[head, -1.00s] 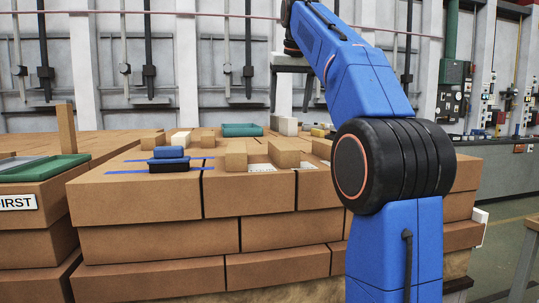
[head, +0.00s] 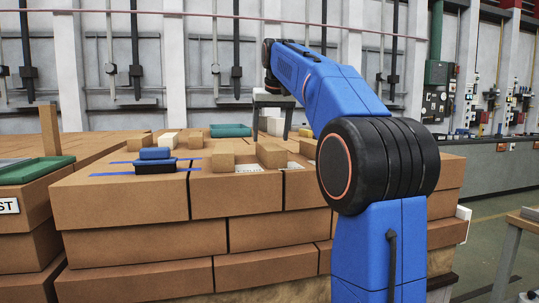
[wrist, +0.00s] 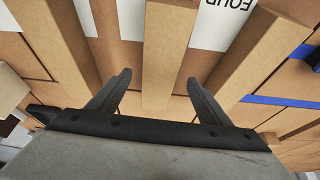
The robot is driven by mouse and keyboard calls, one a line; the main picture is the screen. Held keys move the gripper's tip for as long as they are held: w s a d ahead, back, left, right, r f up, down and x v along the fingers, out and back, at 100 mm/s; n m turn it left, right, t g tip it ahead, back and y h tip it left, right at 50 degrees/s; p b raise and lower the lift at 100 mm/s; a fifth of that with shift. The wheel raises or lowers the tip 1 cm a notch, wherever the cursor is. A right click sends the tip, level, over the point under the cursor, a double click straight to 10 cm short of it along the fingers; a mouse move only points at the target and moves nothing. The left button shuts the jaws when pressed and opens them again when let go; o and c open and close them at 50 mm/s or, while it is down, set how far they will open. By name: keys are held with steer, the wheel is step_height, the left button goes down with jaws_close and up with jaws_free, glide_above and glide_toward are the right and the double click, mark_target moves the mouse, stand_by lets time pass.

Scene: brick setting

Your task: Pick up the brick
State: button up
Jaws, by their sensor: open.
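Several tan bricks lie on top of a brick stack. A middle brick (head: 271,155) lies between a left brick (head: 222,161) and a partly hidden right brick (head: 308,148). My gripper (head: 271,122) is open and empty above the middle brick in the head view. In the wrist view, my gripper's (wrist: 158,77) two dark fingers spread on either side of the middle brick (wrist: 170,40), which runs lengthwise between them. The wrist view does not clearly show how far above it the fingertips are. The left brick (wrist: 265,50) appears on the right there.
A white printed card (wrist: 222,20) lies between two bricks. Blue tape (head: 120,174) and a blue-and-black item (head: 155,160) are left on the stack. A teal tray (head: 230,130) and a white block (head: 168,140) are behind. A green tray (head: 36,170) is far left.

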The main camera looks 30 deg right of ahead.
mark_target(270, 145)
steer(key=shift+x, duration=3.1)
steer(key=shift+w+d, duration=0.1)
steer(key=shift+c, duration=0.6)
steer(key=shift+r, duration=0.1)
steer(key=c, duration=1.5)
